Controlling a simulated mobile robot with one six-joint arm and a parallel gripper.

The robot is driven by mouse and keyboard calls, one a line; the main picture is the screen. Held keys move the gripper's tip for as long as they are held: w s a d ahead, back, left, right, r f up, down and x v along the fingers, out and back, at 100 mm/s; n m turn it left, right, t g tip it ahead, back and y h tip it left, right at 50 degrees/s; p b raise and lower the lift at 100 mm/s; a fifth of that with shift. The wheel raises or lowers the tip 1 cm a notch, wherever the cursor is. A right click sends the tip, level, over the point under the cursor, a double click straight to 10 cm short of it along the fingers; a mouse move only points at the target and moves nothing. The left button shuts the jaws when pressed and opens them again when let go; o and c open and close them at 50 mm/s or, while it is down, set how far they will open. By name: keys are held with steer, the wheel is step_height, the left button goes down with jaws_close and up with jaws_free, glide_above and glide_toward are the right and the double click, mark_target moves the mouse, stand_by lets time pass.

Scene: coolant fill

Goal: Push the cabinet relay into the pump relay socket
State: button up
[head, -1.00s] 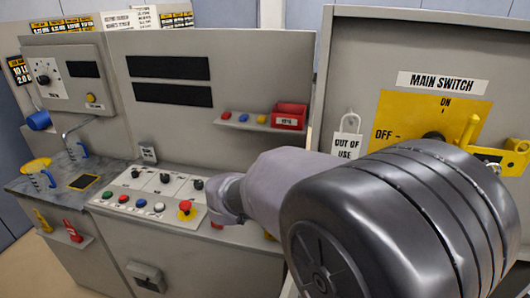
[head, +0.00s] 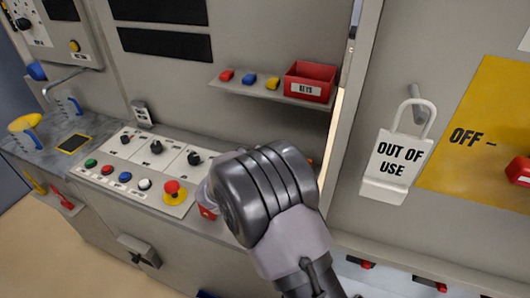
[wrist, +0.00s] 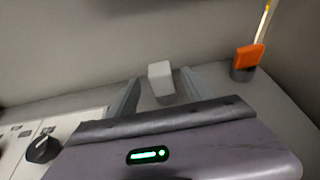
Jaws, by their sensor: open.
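In the wrist view my gripper (wrist: 160,82) is open, its two grey fingers reaching over the counter. A pale grey block (wrist: 159,70) stands between or just beyond the fingertips; I cannot tell whether it is the relay or whether a finger touches it. In the head view my arm's dark wrist joint hides the fingers. A small red and white piece (head: 207,211) shows at its left edge on the counter. I cannot identify the pump relay socket in either view.
The control panel's red emergency button (head: 172,187) is left of my arm. A shelf with a red keys tray (head: 310,82) juts out above. An "out of use" tag (head: 398,152) hangs at right. An orange-topped item (wrist: 249,57) stands in a dark holder right of my fingers.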

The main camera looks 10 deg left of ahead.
steer(key=b+x, duration=0.2)
steer(key=x, duration=0.4)
steer(key=shift+f, duration=0.15)
steer(key=shift+w, duration=0.3)
steer(key=shift+d, duration=0.1)
jaws_close()
